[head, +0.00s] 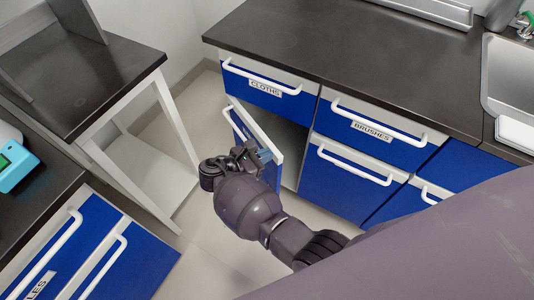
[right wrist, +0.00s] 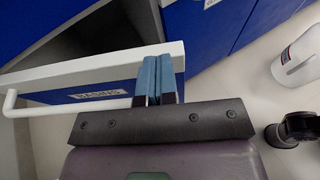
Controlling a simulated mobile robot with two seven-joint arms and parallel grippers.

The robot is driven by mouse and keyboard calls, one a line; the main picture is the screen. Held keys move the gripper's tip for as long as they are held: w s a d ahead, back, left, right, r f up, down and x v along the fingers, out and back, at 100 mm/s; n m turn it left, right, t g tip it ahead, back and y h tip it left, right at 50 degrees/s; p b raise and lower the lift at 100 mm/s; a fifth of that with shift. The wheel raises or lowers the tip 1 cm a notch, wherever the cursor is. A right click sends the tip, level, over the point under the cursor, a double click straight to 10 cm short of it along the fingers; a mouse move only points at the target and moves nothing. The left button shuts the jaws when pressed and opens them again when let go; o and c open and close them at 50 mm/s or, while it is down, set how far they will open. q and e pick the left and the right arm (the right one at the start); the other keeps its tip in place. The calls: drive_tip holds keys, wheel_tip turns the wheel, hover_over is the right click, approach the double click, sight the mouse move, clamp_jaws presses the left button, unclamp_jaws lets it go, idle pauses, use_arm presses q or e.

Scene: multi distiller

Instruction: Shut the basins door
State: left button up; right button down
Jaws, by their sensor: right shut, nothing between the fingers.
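The basins door (head: 271,176) stands ajar below the cloths drawer, with a dark opening behind it. Its blue front, white top edge and white handle show in the head view. My left gripper is not in view.
The cloths drawer (head: 262,83) and brushes drawer (head: 372,127) are shut under the dark countertop (head: 330,50). A white bottle (right wrist: 299,58) is on the floor in the wrist view.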

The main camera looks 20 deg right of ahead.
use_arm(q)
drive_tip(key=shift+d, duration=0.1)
use_arm(e)
drive_tip(key=shift+r, duration=0.1)
idle(0.3)
